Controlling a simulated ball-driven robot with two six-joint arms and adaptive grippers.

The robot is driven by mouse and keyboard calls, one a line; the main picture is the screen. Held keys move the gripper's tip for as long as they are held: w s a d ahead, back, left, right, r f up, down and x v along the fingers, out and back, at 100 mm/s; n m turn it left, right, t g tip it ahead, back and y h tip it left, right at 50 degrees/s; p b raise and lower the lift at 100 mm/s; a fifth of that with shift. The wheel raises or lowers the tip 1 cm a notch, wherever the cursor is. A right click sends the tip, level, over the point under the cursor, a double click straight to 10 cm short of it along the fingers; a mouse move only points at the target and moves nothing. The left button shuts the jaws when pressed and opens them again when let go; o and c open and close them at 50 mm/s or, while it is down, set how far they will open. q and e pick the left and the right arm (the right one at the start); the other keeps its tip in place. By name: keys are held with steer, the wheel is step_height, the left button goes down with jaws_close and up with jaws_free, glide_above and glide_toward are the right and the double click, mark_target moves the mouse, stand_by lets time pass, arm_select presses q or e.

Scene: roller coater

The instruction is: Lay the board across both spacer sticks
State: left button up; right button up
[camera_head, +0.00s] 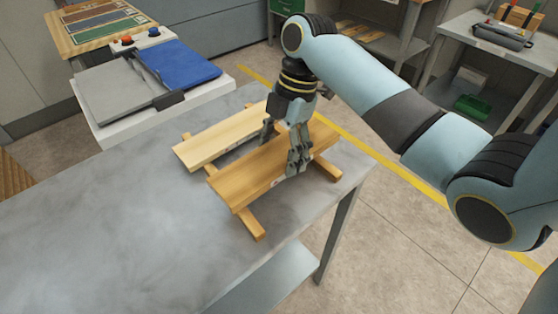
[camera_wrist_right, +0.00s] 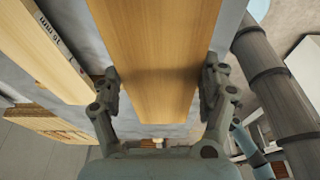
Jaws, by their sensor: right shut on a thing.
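My right gripper (camera_head: 281,150) is shut across the width of an orange-brown wooden board (camera_head: 236,183), one finger on each long side. The wrist view also shows this board (camera_wrist_right: 155,40) between the fingers (camera_wrist_right: 161,88). The board spans the left spacer stick (camera_head: 252,223) and the right spacer stick (camera_head: 328,170), whose near ends stick out from under it. It looks on or just above them; I cannot tell whether it touches. My left gripper is not in view.
A paler board (camera_head: 210,142) lies across the same sticks behind the held one, nearly parallel, with a narrow gap; it also shows in the wrist view (camera_wrist_right: 50,55). The grey table (camera_head: 110,225) is clear on the left. A roller-coater station (camera_head: 115,90) with a blue panel stands behind.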

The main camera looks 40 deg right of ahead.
mark_target(283, 151)
steer(key=x, duration=0.3)
steer(key=shift+w+d+f, duration=0.1)
steer(key=shift+d+f, duration=0.05)
steer(key=shift+d, duration=0.15)
steer(key=shift+f+p, duration=0.3)
steer(key=shift+f, duration=0.05)
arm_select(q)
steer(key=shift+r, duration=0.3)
arm_select(e)
steer(key=shift+f, duration=0.2)
steer(key=o, duration=1.4)
steer(key=shift+r, duration=0.1)
steer(key=shift+d+r, duration=0.15)
steer(key=shift+r, duration=0.2)
arm_select(q)
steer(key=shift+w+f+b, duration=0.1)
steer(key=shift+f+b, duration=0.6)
steer(key=shift+b, duration=0.05)
arm_select(e)
steer(key=v, duration=1.1)
steer(key=shift+r, duration=0.15)
